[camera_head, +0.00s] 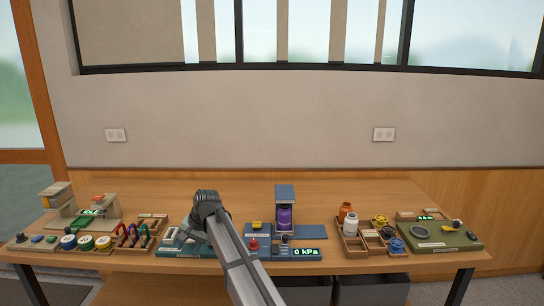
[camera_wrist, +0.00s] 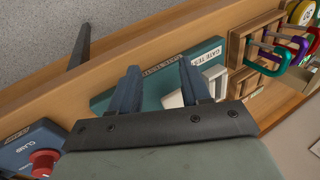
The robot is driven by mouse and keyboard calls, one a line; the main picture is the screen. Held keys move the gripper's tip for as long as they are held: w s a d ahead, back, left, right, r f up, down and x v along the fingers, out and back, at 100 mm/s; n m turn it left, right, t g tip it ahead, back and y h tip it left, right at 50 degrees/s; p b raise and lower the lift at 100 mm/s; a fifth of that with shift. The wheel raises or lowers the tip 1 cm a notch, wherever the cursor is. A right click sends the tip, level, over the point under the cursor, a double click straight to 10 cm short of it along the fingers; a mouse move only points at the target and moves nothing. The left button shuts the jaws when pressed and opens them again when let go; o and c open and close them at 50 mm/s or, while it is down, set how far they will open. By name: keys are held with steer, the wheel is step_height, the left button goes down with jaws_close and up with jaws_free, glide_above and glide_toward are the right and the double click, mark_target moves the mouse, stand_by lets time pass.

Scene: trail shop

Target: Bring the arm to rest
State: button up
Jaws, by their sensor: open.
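My gripper (camera_wrist: 160,84) shows in the wrist view with its two dark blue-grey fingers apart and nothing visible held between them. Beyond the fingers lies the teal gate tester board (camera_wrist: 150,83) with a pale block (camera_wrist: 175,97) on it, partly hidden by one finger. In the head view my arm (camera_head: 234,250) reaches up from the bottom and bends over the left-middle of the bench, beside the teal board (camera_head: 187,247). The fingers are hidden there behind the arm.
The wooden bench (camera_head: 330,185) is clear at the back. Left are a wooden rack of coloured carabiners (camera_head: 132,234) and tape rolls (camera_head: 86,242). Right of the arm stand the blue pressure station (camera_head: 306,253), a tray of bottles and valves (camera_head: 356,251) and a green board (camera_head: 455,241).

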steer(key=s+a+f+g, duration=0.2)
steer(key=s+f, duration=0.8)
steer(key=f, duration=0.5)
steer(key=s+d+f+g+h, duration=0.1)
steer(key=s+d+f, duration=0.4)
steer(key=d+f, duration=0.6)
steer(key=s+d+f+h, duration=0.1)
steer(key=s+d+f, duration=0.4)
steer(key=d+f, duration=0.65)
steer(key=s+d+f+g+h, duration=0.1)
steer(key=s+d+f, duration=0.3)
steer(key=s+d, duration=0.3)
steer(key=s+d+f+g+h, duration=0.1)
steer(key=s+d+f, duration=0.4)
steer(key=s+d, duration=0.25)
steer(key=s+d+f+g, duration=0.1)
steer(key=s+d, duration=0.3)
steer(key=s, duration=0.4)
steer(key=s+d+f+n+g, duration=0.1)
steer(key=s+d+f, duration=0.1)
steer(key=s+d, duration=0.3)
steer(key=s, duration=0.3)
steer(key=shift+s+d+f+g+h, duration=0.15)
steer(key=shift+s+d+g+h, duration=0.15)
steer(key=shift+g+h, duration=0.1)
